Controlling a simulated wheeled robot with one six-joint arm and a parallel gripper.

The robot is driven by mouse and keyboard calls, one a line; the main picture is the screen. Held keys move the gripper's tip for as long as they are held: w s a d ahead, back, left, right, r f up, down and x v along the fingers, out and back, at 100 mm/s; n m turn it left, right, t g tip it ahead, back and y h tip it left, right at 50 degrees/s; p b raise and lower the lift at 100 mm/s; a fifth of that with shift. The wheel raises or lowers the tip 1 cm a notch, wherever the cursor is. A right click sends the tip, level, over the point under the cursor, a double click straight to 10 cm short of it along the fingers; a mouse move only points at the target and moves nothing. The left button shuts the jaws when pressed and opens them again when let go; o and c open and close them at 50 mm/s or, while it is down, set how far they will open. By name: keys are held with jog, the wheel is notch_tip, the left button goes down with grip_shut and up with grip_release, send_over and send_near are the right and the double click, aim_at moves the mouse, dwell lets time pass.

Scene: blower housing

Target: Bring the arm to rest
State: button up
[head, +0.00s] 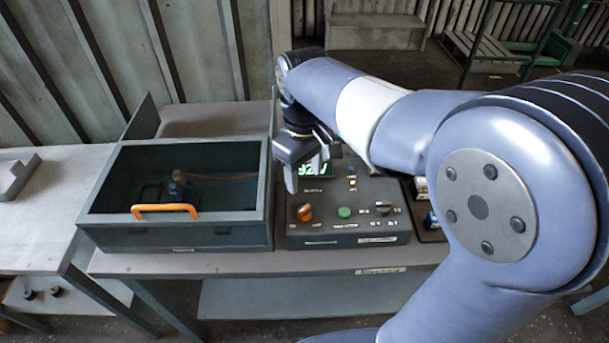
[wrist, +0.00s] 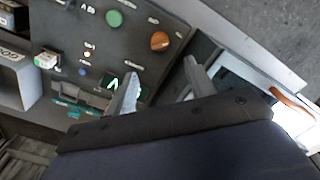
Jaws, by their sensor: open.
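My gripper (head: 307,178) hangs from my arm above the back left part of a grey control panel (head: 345,240) in the head view. Its two fingers point down and stand apart, with nothing seen between them. In the wrist view the open fingers (wrist: 160,88) reach over the panel's edge, beside the green-lit display (wrist: 127,88). The display also shows in the head view (head: 318,170), partly hidden behind the gripper. The panel carries an orange knob (head: 305,213), a green button (head: 344,212) and a dark knob (head: 383,208). I cannot tell whether the fingers touch the panel.
Left of the panel stands an open dark housing (head: 180,238) with an orange handle (head: 164,209) and a small motor-like part (head: 177,184) inside. Both stand on a grey bench (head: 300,264). A side table (head: 45,215) is at the left. Small items (head: 432,220) sit right of the panel.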

aim_at(304, 207)
notch_tip(304, 207, down, 11)
jog(key=shift+r, duration=0.1)
dwell(0.6)
